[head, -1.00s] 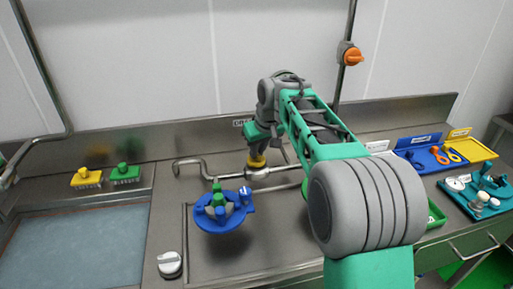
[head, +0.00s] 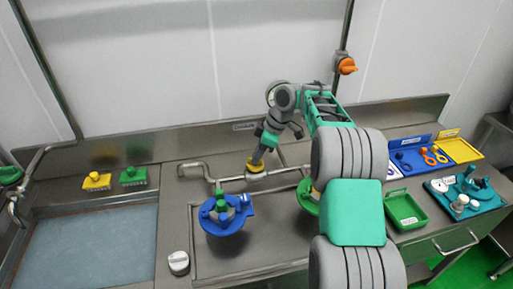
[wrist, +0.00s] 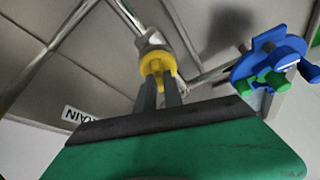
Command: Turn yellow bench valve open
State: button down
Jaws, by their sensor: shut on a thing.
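The yellow bench valve (head: 256,163) sits on the steel pipe at the back of the bench, behind the blue fixture. In the wrist view its yellow handle (wrist: 156,65) lies between my two dark fingers. My gripper (head: 258,157) comes down on the valve from above, tilted, and is shut on the yellow handle. In the wrist view my gripper (wrist: 160,86) covers part of the handle, so its exact angle is hard to tell.
A blue round fixture with green knobs (head: 224,214) stands in front of the valve; it also shows in the wrist view (wrist: 268,65). Yellow (head: 97,181) and green (head: 133,176) brushes lie at left by the sink (head: 85,250). Trays, including a green one (head: 405,210), stand at right.

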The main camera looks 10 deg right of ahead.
jog(key=n+p, duration=0.2)
jog(key=shift+r+g+p, duration=0.25)
jog(key=shift+g+p, duration=0.15)
jog(key=shift+w+f+n+g+p, duration=0.15)
jog(key=shift+n+g+p, duration=0.25)
jog(key=shift+n+p, duration=0.7)
jog(key=shift+f, duration=0.1)
jog(key=c, duration=1.5)
grip_release()
jog(key=shift+o, duration=0.2)
jog(key=p+v, duration=0.4)
jog(key=v, duration=0.3)
jog(key=shift+d+r, duration=0.25)
jog(key=shift+r, duration=0.1)
